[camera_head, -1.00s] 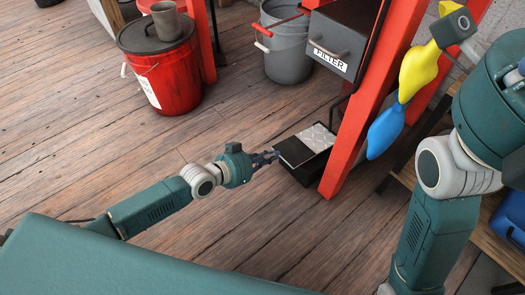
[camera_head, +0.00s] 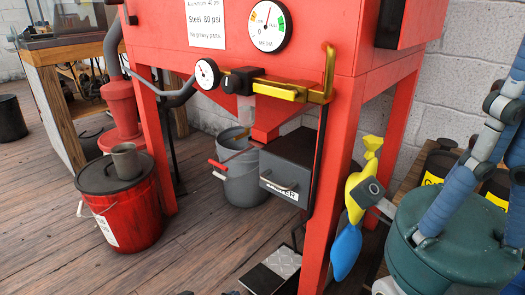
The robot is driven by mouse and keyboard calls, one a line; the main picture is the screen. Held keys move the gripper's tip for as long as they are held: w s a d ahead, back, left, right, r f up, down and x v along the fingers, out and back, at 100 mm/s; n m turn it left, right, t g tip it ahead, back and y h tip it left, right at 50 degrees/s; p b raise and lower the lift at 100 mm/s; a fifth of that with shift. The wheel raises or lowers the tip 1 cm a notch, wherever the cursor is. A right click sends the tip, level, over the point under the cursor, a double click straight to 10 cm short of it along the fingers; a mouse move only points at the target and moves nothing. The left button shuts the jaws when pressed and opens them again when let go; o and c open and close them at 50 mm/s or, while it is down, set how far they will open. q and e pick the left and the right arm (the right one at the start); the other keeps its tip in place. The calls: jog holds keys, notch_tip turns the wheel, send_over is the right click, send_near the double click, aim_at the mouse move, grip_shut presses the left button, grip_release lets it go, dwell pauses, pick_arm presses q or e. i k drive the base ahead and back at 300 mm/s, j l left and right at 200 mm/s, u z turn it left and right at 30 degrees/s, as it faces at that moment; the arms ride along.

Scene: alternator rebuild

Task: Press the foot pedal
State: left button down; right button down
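The foot pedal (camera_head: 286,261), a dark flat box with a grey patterned tread plate, sits on the wooden floor at the bottom of the view. It is beside the front leg of the red cabinet (camera_head: 165,30), and the lower frame edge cuts off part of it. My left gripper (camera_head: 233,293) shows only as a dark sliver at the bottom edge, just left of the pedal. Its fingers are hidden, so contact and opening cannot be told. My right arm is at the right; its gripper cannot be made out.
A red lidded bucket (camera_head: 128,210) with a grey cup on it stands at left. Yellow and blue shapes (camera_head: 345,250) hang by the right leg. Open floor lies left of the pedal.

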aim_at(267, 277)
jog(key=k+l, duration=0.15)
jog(key=k, duration=0.35)
jog(key=k+l, duration=0.15)
jog(key=k, duration=0.3)
